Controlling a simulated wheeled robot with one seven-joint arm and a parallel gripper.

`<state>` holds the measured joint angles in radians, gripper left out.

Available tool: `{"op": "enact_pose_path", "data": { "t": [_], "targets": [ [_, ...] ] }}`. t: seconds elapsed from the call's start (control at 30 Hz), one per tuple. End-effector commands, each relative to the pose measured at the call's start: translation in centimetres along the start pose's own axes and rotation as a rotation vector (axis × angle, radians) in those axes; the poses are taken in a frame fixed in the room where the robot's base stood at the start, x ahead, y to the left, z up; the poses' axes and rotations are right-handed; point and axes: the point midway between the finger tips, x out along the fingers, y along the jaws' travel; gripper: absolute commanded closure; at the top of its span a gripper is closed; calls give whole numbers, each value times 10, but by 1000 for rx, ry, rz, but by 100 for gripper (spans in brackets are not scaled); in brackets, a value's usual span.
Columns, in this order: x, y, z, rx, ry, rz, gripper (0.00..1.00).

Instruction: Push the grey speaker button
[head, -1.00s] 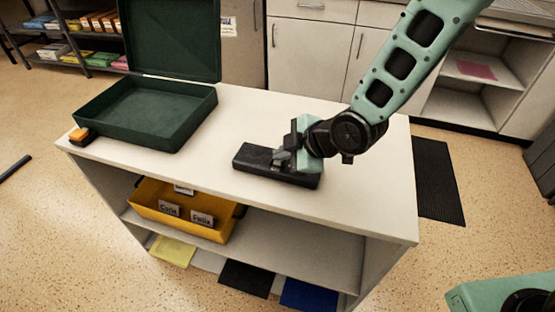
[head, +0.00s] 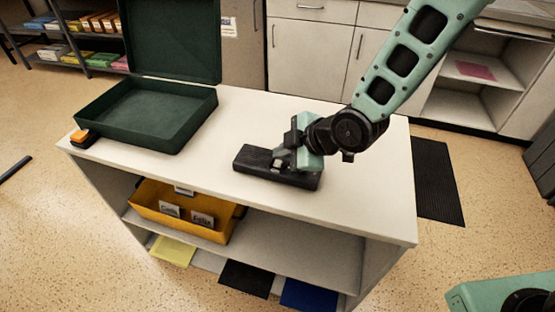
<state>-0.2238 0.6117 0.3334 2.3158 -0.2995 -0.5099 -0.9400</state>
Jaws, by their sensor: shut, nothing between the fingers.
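A long black box-like device (head: 255,160) lies on the white counter top, right of its middle. A small grey button (head: 279,164) shows on its top face, close to my fingers. My gripper (head: 284,157) is over the device, coming in from the upper right, with its fingers shut and empty. The fingertips are at or just above the device beside the grey button; I cannot tell whether they touch it. My gripper and wrist hide the right part of the device's top.
An open dark green case (head: 150,112) stands on the counter's left, with a small orange-topped item (head: 80,136) at the counter's left corner. A yellow bin (head: 183,212) with labelled tags sits on the shelf below. The counter's right end is clear.

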Motion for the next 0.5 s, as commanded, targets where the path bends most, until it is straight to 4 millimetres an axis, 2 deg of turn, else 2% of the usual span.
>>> {"op": "enact_pose_path", "data": {
  "t": [0.2,0.5],
  "targets": [
    [-3,2,-2,0,0,0,100],
    [-22,16,-16,-2,0,-1,100]
  ]
}}
